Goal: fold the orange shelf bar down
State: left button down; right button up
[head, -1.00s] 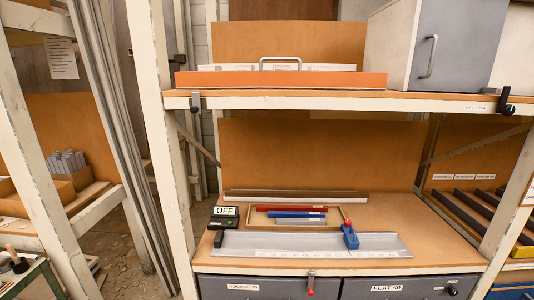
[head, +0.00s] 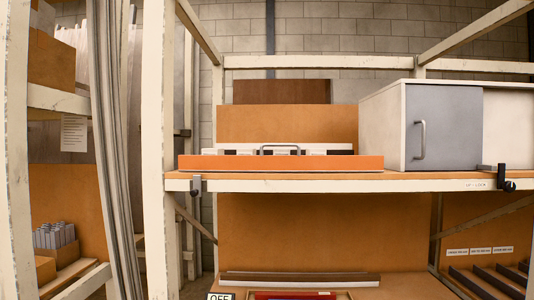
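The orange shelf bar (head: 282,163) runs along the front edge of the upper shelf (head: 330,181) in the head view. It stands upright in front of several pale items and a grey handle (head: 280,149). A small grey latch (head: 196,184) sits at the shelf's left end. A black clamp-like latch (head: 502,178) sits at the right end, beside a label that seems to read "UP = LOCK" (head: 479,185). Neither of my grippers shows in the view.
A cabinet with a grey sliding door (head: 444,128) stands on the shelf to the right of the bar. White posts (head: 158,150) frame the rack at left. Dark bars (head: 300,279) and an OFF display (head: 220,296) are on the lower shelf. Space in front of the bar looks clear.

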aim_at(261, 162)
jog(key=i+j, duration=0.15)
jog(key=i, duration=1.15)
jog(key=l+z, duration=0.05)
jog(key=l, duration=0.05)
